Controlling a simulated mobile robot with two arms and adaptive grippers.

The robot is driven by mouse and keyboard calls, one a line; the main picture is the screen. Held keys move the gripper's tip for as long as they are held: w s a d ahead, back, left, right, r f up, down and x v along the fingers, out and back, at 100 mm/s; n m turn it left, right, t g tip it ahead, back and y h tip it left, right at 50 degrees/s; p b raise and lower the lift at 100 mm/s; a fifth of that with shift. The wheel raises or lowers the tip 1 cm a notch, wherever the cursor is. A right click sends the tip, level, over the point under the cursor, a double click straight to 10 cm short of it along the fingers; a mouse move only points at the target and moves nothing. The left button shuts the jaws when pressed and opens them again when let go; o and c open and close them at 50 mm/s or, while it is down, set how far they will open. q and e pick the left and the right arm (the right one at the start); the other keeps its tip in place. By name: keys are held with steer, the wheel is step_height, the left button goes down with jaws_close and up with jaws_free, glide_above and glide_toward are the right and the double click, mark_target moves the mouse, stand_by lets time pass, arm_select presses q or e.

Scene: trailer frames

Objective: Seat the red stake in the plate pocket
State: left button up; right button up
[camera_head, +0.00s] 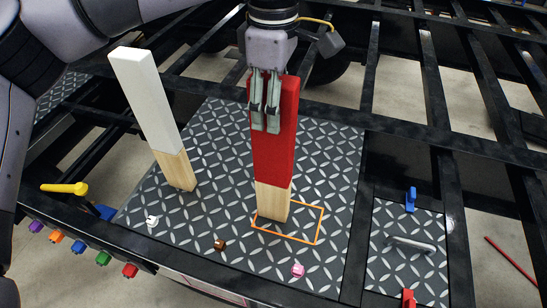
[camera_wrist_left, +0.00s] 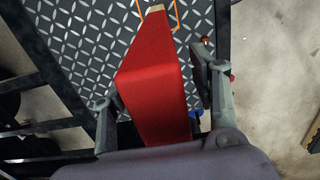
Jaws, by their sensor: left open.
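The red stake (camera_head: 276,148) has a bare wood lower end and stands nearly upright on the diamond-patterned metal plate (camera_head: 215,215). Its foot is at the left part of an orange rectangular outline (camera_head: 318,228) on the plate; I cannot tell whether it sits down in a pocket. My left gripper (camera_head: 265,118) is open at the upper part of the stake. In the left wrist view the red stake (camera_wrist_left: 155,85) lies between the two spread fingers, with gaps visible on both sides. My right gripper is not in view.
A white-topped stake (camera_head: 145,100) stands to the left on the plate. Small white, brown and pink pieces (camera_head: 298,270) lie near the front. A smaller plate with a handle (camera_head: 410,244) is at right. Dark frame beams with open gaps surround the plate.

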arm_select(q)
steer(key=shift+f, duration=0.6)
steer(key=shift+c, duration=0.5)
jaws_close()
